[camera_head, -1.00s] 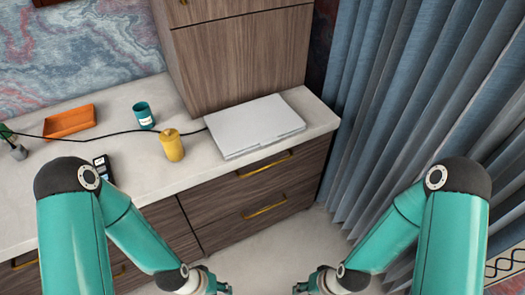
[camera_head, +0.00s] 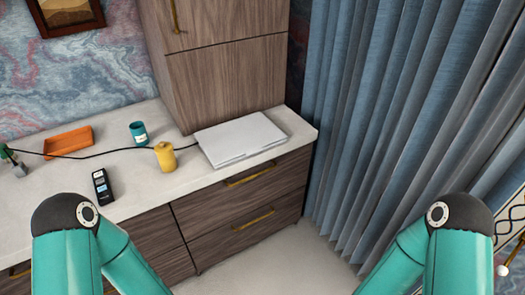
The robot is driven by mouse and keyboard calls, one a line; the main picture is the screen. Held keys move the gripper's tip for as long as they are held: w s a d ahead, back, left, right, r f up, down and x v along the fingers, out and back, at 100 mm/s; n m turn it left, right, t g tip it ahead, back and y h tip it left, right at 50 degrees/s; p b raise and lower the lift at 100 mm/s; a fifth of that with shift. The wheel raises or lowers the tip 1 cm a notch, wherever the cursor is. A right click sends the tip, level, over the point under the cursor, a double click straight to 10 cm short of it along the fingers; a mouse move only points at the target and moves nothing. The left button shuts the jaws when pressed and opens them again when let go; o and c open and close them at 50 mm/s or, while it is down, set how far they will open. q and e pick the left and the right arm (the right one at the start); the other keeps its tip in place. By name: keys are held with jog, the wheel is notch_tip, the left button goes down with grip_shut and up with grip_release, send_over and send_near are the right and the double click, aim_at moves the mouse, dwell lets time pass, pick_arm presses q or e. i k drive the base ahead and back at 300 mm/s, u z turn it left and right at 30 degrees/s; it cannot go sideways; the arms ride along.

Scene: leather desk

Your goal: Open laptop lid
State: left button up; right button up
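The laptop (camera_head: 241,138) is a flat silver-white slab with its lid closed. It lies on the white countertop near its right end, in front of the wooden cabinet. A black cable reaches its left side. My two teal arms come in at the bottom left and bottom right of the head view. Their lower parts run out of the bottom edge, so neither gripper shows. Nothing of mine touches the laptop.
A yellow canister (camera_head: 165,157) stands just left of the laptop, with a teal cup (camera_head: 139,133) behind it. A black handset (camera_head: 102,186) and an orange tray (camera_head: 68,141) are further left. Blue curtains (camera_head: 385,110) hang at right. The wooden cabinet (camera_head: 225,75) rises behind the laptop.

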aim_at(247, 136)
jog(key=z, duration=0.05)
jog(key=i, duration=0.9)
jog(key=u, duration=1.1)
jog(key=k, duration=1.1)
jog(key=z, duration=0.65)
jog(key=i, duration=0.65)
